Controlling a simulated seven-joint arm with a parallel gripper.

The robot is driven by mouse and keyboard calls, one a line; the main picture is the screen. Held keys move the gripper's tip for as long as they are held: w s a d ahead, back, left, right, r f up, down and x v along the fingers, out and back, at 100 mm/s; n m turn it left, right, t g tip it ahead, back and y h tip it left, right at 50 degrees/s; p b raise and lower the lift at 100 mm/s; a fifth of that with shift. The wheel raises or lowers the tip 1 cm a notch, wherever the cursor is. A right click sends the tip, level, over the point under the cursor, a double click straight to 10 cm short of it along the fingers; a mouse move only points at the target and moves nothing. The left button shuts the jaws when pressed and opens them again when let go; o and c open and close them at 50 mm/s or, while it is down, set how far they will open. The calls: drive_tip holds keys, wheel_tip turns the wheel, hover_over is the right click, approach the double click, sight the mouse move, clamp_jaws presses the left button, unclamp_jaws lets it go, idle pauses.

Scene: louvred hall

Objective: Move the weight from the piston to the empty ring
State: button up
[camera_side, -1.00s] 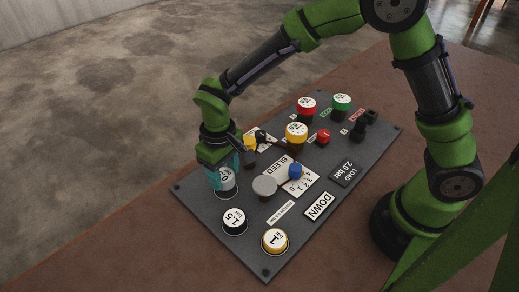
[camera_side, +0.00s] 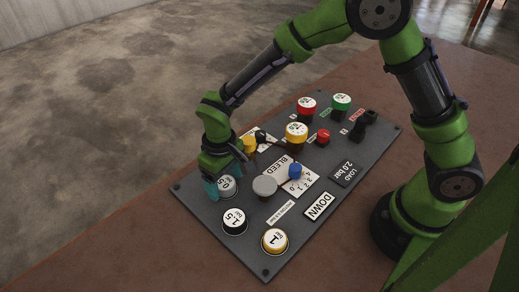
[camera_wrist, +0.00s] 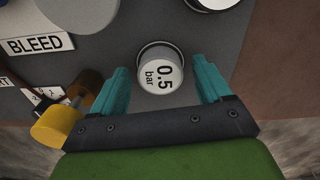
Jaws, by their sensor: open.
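The grey 0.5 bar weight (camera_side: 227,187) stands upright at the left side of the panel; in the wrist view this weight (camera_wrist: 160,76) has a pale ring edge showing around its far side. My gripper (camera_side: 212,182) is open beside it. In the wrist view the teal fingertips (camera_wrist: 164,82) lie to either side of the weight, with gaps showing. A bare grey disc (camera_side: 264,186), probably the piston top, carries no weight. A black 1.5 weight (camera_side: 234,219) and a yellow-edged weight marked 1 (camera_side: 275,240) stand at the front. I cannot make out an empty ring.
Signs read DOWN (camera_side: 319,207) and LOAD 2.0 bar (camera_side: 348,173). A yellow-ended handle (camera_wrist: 57,123) is close to my left finger.

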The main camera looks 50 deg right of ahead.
sight(225, 183)
wheel_tip(225, 183, up, 12)
drive_tip(key=s+d+r+m+t+y, duration=0.25)
drive_tip(key=s+d+r, duration=0.35)
drive_tip(key=d+r, duration=0.4)
drive_tip(key=s+d+m+t, duration=0.3)
drive_tip(key=s+d+t, duration=0.1)
drive_tip(key=s+d, duration=0.3)
drive_tip(key=shift+s+r+t, duration=0.2)
drive_tip(key=shift+s+t, duration=0.15)
drive_tip(key=shift+s, duration=0.25)
